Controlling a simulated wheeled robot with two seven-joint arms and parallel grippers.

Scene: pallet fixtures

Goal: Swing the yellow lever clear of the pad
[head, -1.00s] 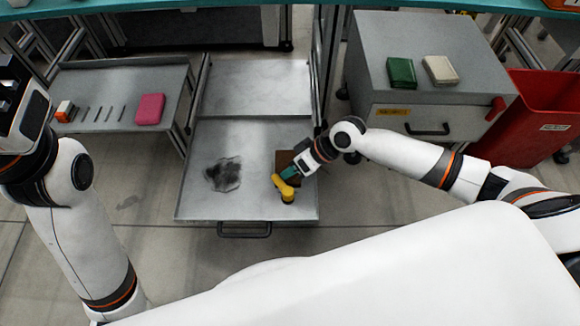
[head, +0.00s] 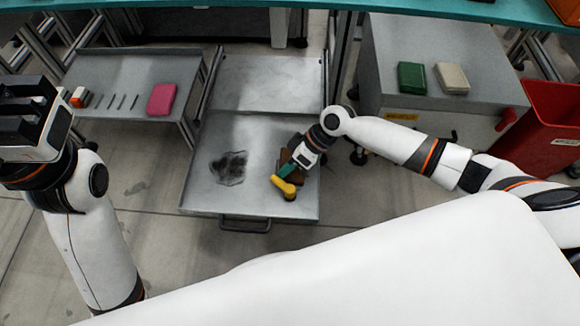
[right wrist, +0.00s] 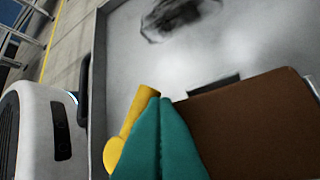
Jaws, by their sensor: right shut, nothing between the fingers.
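The yellow lever (head: 284,187) sits near the front right of a grey metal tray (head: 210,200). It also shows in the right wrist view (right wrist: 137,108). The brown pad (head: 283,158) lies just behind the lever, partly hidden by my right gripper. It fills the lower right of the right wrist view (right wrist: 255,125). My right gripper (head: 284,172) has teal fingers, shut with nothing between them. In the right wrist view its fingertips (right wrist: 159,103) overlap the lever's upper end; I cannot tell whether they touch. My left gripper (head: 25,110) is dark, far left and away from the lever; its opening is unclear.
The tray has a dark smudge (head: 229,168) and a front handle (head: 245,226). A side shelf (head: 125,75) holds a pink block (head: 161,99). A grey cabinet (head: 400,45) carries a green block (head: 411,76) and a beige block (head: 452,78). A red bin (head: 540,110) stands right.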

